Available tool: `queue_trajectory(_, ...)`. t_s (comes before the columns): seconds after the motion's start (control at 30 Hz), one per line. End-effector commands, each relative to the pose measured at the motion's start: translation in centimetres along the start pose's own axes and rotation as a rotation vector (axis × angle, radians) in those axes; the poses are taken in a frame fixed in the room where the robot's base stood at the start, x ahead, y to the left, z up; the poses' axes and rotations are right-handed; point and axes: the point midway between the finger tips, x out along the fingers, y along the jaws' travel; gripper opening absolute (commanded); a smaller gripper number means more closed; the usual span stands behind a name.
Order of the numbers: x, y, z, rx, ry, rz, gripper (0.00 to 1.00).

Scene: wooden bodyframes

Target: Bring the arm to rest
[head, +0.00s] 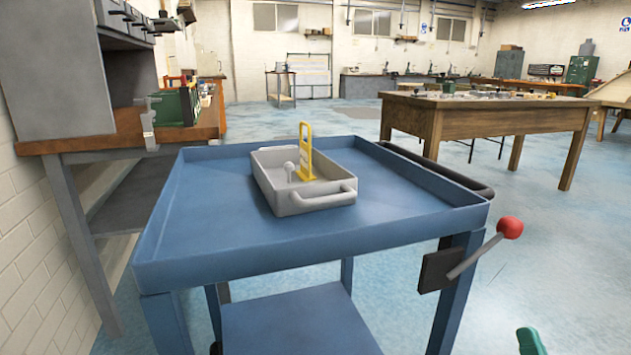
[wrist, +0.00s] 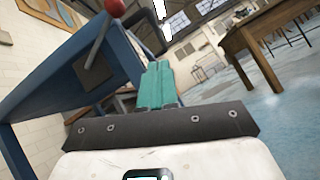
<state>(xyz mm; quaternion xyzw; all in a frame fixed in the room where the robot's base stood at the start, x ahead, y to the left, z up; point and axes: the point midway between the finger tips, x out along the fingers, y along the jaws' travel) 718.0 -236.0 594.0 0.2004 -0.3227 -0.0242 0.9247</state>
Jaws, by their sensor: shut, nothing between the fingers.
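My gripper (wrist: 157,84) shows in the wrist view as two green fingers pressed together, with nothing between them. It is beside the blue cart (wrist: 45,75), apart from it, over the open floor. In the head view a green fingertip (head: 530,341) shows at the bottom edge, right of the cart (head: 230,245). The rest of my arm is out of that view.
A grey tray (head: 320,202) with a yellow upright piece (head: 305,150) sits on the cart. A lever with a red knob (head: 510,227) sticks out at the cart's right, near my gripper. A workbench (head: 200,135) stands left; a wooden table (head: 440,115) stands right.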

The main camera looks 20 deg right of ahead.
Motion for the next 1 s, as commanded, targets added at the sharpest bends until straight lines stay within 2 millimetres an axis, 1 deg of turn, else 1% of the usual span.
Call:
queue_trajectory(0.03,0.1,-0.4,-0.8,0.1,0.043,-0.062,0.0)
queue_trajectory(0.13,-0.3,-1.6,-2.8,0.325,0.122,-0.215,0.0)
queue_trajectory(0.23,-1.4,-2.5,-4.9,0.545,0.183,-0.382,0.0)
queue_trajectory(0.37,-3.6,-3.1,-7.7,0.816,0.236,-0.619,0.0)
queue_trajectory(0.47,-6.0,-3.1,-9.7,1.006,0.254,-0.821,0.0)
queue_trajectory(0.57,-8.9,-2.6,-11.4,1.175,0.249,-1.036,0.0)
queue_trajectory(0.6,-10.2,-2.3,-12.0,1.233,0.241,-1.127,0.0)
queue_trajectory(0.73,-14.6,-0.8,-13.4,1.391,0.184,-1.433,0.0)
queue_trajectory(0.8,-17.2,0.3,-13.8,1.448,0.134,-1.605,0.0)
queue_trajectory(0.87,-19.4,1.3,-13.8,1.48,0.08,-1.75,0.0)
queue_trajectory(0.9,-20.9,2.0,-13.8,1.488,0.039,-1.843,0.0)
queue_trajectory(1.0,-24.0,3.6,-13.2,1.485,-0.069,-2.046,0.0)
